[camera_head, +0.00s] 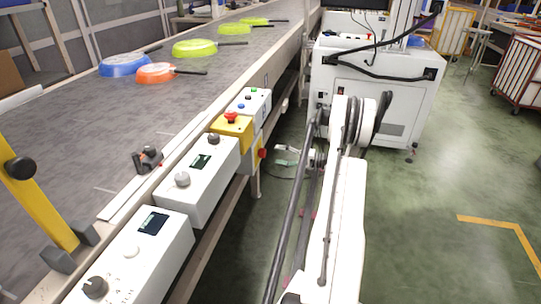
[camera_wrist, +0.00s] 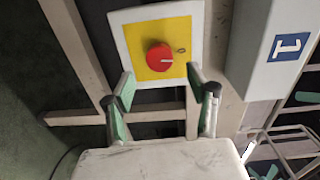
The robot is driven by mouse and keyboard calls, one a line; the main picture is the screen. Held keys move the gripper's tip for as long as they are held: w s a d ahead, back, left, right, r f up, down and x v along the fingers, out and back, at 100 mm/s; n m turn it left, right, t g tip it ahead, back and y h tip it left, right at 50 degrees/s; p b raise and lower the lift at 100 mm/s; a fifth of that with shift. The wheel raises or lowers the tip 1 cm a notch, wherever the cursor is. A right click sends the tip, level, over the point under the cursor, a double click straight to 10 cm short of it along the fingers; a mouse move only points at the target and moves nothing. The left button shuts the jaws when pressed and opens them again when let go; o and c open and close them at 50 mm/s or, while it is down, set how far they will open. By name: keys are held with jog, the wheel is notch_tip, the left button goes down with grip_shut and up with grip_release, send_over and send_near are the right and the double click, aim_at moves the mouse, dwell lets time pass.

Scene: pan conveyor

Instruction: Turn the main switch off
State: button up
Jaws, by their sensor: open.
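The main switch is a red round knob (camera_wrist: 159,56) on a yellow square plate with a white border, straight ahead in the wrist view. A short white line on the knob points right in that view. In the head view the red knob (camera_head: 262,153) sticks out from the side of the control boxes, below the conveyor edge. My gripper (camera_wrist: 160,80) is open and empty, with its green-padded fingers apart, one to each side below the knob in the picture. In the head view my gripper (camera_head: 287,157) is low beside the knob, small and partly behind my arm.
A yellow box with a red button (camera_head: 231,117) and white control boxes (camera_head: 203,172) line the conveyor edge. Several colored pans, including an orange pan (camera_head: 156,72), lie on the belt. A white machine cabinet (camera_head: 375,95) stands behind my arm.

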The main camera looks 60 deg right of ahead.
jog(key=v, duration=0.6)
jog(key=shift+s, duration=0.1)
dwell(0.4)
